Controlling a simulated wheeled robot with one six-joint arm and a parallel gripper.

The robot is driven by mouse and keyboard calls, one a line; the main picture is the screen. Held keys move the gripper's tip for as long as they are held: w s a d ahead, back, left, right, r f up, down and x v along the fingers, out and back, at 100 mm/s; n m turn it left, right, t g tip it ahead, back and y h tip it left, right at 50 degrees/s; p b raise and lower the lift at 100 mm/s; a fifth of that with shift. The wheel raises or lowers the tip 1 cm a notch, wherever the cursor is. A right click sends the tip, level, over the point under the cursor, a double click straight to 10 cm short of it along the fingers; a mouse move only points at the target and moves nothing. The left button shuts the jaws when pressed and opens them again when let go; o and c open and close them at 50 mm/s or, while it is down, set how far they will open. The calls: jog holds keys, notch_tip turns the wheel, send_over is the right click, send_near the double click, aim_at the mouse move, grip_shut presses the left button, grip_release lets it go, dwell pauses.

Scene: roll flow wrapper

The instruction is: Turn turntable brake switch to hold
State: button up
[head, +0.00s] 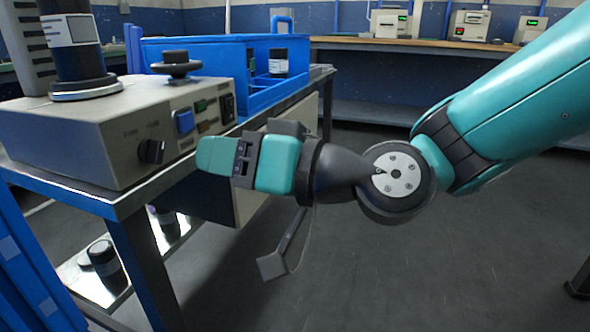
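A beige machine box (75,135) stands on the metal bench at the left. A black rotary knob (151,151) sits on its front face, with small labels above it too blurred to read surely. It looks like the brake switch; its setting cannot be told. A dark bottle with a white label (72,45) stands upright on the round turntable plate (86,90) on top. My teal and black gripper (215,157) points left, in front of the box's right end. Its tip appears right of the knob and apart from it. The finger gap is not visible.
A blue button (184,121), a green button (200,105) and a black rocker switch (228,108) are right of the knob. A black top knob (176,65) rises behind. The floor (400,270) at right is clear.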

jog(key=b+v, duration=0.2)
jog(key=v, duration=0.6)
jog(key=shift+d+b, duration=0.25)
jog(key=shift+b, duration=0.1)
jog(key=shift+s, duration=0.15)
jog(key=s+d+f+g+h+p, duration=0.2)
jog(key=s+d+g+h+p, duration=0.6)
jog(key=d+h+p, duration=0.4)
notch_tip(320, 180, up, 36)
jog(key=d+t+p, duration=0.1)
jog(key=p, duration=3.4)
jog(key=shift+s, duration=0.35)
